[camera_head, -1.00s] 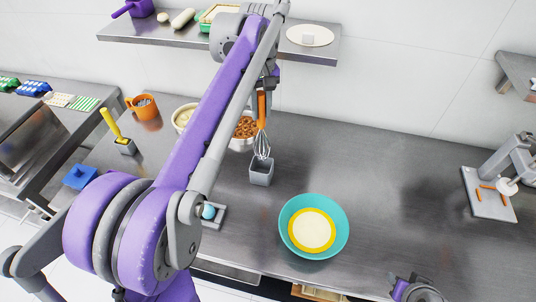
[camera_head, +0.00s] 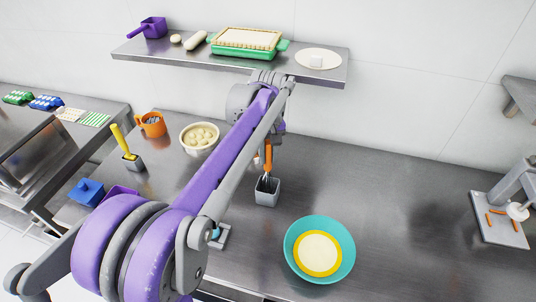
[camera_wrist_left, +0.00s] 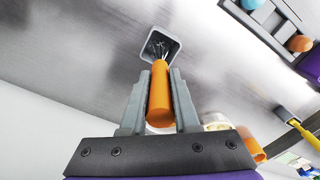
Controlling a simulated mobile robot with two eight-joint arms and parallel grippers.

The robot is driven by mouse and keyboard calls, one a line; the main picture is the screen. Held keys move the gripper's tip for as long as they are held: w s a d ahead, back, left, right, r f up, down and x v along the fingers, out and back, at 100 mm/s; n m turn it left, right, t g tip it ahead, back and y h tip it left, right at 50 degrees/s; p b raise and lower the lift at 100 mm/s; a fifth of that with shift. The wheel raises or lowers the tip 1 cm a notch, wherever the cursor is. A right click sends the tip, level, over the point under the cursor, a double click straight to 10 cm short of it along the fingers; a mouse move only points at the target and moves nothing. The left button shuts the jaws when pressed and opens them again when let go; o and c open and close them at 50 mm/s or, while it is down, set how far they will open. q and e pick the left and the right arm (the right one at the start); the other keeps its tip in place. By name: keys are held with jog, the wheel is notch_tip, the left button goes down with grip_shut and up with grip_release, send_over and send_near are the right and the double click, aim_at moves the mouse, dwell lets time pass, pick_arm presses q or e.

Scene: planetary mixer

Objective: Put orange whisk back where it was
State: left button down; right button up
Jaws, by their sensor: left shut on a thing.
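The orange whisk (camera_head: 268,157) is upright in the head view, with its wire end inside the square grey holder (camera_head: 267,197) on the steel counter. My left gripper (camera_wrist_left: 160,92) is shut on the orange handle in the left wrist view. The whisk (camera_wrist_left: 160,95) points down into the holder (camera_wrist_left: 160,44) there, and its wires show within the opening. In the head view my left arm hides most of the left gripper. I cannot tell whether the whisk touches the holder's bottom. My right gripper is not in view.
A teal bowl (camera_head: 291,262) with pale contents stands right of the holder. A cream bowl (camera_head: 186,138) and an orange mug (camera_head: 152,125) stand to the left. A shelf (camera_head: 335,75) hangs behind. The counter's right middle is clear.

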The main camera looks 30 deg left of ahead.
pick_arm(q)
jog(key=c, duration=0.7)
grip_release()
jog(key=shift+o, duration=0.2)
jog(key=shift+r, duration=0.35)
notch_tip(320, 180, up, 12)
jog(key=shift+f+p, duration=0.25)
jog(key=shift+p, duration=0.3)
jog(key=s+d+f+m+t, duration=0.3)
jog(key=s+d+f+m, duration=0.1)
jog(key=s+f, duration=0.5)
jog(key=s+d+f+m+t, duration=0.3)
jog(key=s+d+f+m, duration=0.2)
jog(key=s+f, duration=0.4)
jog(key=shift+s+d+f, duration=0.3)
jog(key=shift+d+f, duration=0.3)
jog(key=shift+f, duration=0.25)
